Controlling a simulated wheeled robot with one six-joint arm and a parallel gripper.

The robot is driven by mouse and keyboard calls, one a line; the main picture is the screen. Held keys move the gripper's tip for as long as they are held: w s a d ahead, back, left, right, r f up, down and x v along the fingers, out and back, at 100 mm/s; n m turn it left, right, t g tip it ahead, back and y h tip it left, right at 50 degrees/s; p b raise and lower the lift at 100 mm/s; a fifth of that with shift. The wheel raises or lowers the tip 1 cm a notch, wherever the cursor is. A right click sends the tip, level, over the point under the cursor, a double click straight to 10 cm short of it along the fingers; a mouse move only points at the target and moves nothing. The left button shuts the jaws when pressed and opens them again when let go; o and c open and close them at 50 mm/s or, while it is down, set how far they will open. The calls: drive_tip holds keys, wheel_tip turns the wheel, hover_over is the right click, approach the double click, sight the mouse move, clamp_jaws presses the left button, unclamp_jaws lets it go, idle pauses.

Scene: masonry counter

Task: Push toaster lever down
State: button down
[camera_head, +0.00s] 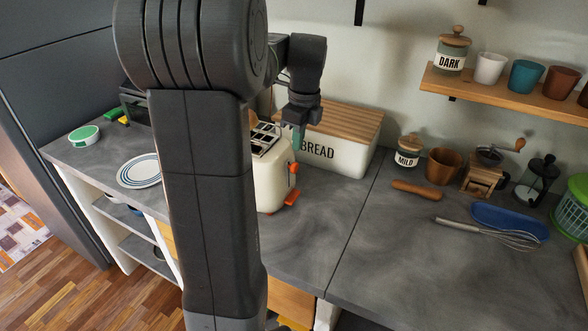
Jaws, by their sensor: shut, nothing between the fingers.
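The cream toaster (271,185) stands on the grey counter, partly hidden behind my arm. Its slots face up. On its right end are a small orange-red piece (293,168) high up and a larger orange tab (291,199) low down near the counter. I cannot tell for certain which of them is the lever. My gripper (297,138) points down beside the top of the toaster's right end, above the upper orange piece. It is shut and empty. Its tips look apart from both orange parts, but the depth is hard to judge.
A white bread box (340,155) with a wooden lid stands right behind the toaster and my gripper. A plate (139,172) lies to the left. A rolling pin (417,189), a whisk (490,233) and jars are to the right. The counter (325,215) before the bread box is clear.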

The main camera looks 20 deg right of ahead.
sight(298, 165)
drive_tip(key=shift+w+a+f+b, duration=0.1)
drive_tip(key=shift+f+b, duration=0.75)
drive_tip(key=shift+f, duration=0.25)
drive_tip(key=shift+w+a+f+b, duration=0.1)
drive_tip(key=shift+f+b, duration=0.75)
drive_tip(key=shift+f, duration=0.2)
wheel_tip(298, 165, down, 6)
drive_tip(key=b, duration=0.3)
drive_tip(key=shift+f, duration=0.2)
drive_tip(key=shift+s+d+r, duration=0.1)
drive_tip(key=shift+s+d+r+p, duration=0.25)
drive_tip(key=shift+s+d+p, duration=0.2)
drive_tip(key=shift+s, duration=0.1)
drive_tip(key=shift+s+d+r+p, duration=0.2)
drive_tip(key=shift+s+d+p, duration=0.2)
drive_tip(key=shift+s+d, duration=0.1)
